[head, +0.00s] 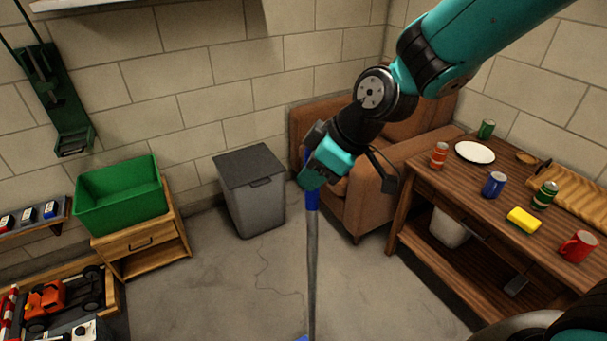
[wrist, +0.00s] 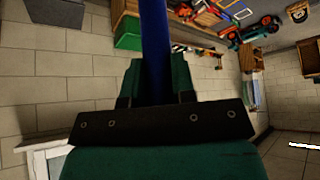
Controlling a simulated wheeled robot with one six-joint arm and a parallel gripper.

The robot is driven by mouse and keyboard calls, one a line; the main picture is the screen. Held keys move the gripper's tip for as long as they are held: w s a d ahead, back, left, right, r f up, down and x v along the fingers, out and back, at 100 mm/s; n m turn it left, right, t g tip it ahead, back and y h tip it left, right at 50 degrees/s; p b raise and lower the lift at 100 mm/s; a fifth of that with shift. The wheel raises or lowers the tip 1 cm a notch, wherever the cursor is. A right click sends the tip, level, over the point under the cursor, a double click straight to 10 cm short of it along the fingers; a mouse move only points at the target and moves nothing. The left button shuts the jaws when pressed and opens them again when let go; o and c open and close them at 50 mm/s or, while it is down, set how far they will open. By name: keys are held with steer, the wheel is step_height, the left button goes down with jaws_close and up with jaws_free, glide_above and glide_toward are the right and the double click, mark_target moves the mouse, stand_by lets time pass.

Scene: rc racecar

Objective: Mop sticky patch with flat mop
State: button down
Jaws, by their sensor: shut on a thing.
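My gripper (head: 312,180) is shut on the flat mop's handle. The handle (head: 312,255) has a blue grip at the top and a grey shaft running down toward the floor. A small bit of blue (head: 301,338), perhaps the mop head, shows at the bottom edge; the rest is cut off. In the wrist view, the blue handle (wrist: 156,45) stands between the two green fingers (wrist: 155,85). I cannot make out a sticky patch on the visible floor.
A grey lidded bin (head: 251,190) and a brown armchair (head: 340,195) stand by the wall. A wooden table (head: 440,185) with cans, a plate and a yellow sponge is at right. A green crate (head: 122,205) sits on a cabinet at left. Concrete floor (head: 215,285) between is clear.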

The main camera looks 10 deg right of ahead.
steer(key=w+d, duration=0.3)
steer(key=d, duration=0.6)
steer(key=shift+d, duration=0.35)
stand_by(0.6)
steer(key=shift+w+r, duration=0.1)
steer(key=shift+r, duration=0.05)
step_height(320, 180, up, 6)
steer(key=p, duration=0.4)
steer(key=shift+r+p, duration=0.1)
steer(key=shift+p, duration=0.2)
steer(key=shift+r+p, duration=1)
steer(key=shift+r, duration=0.4)
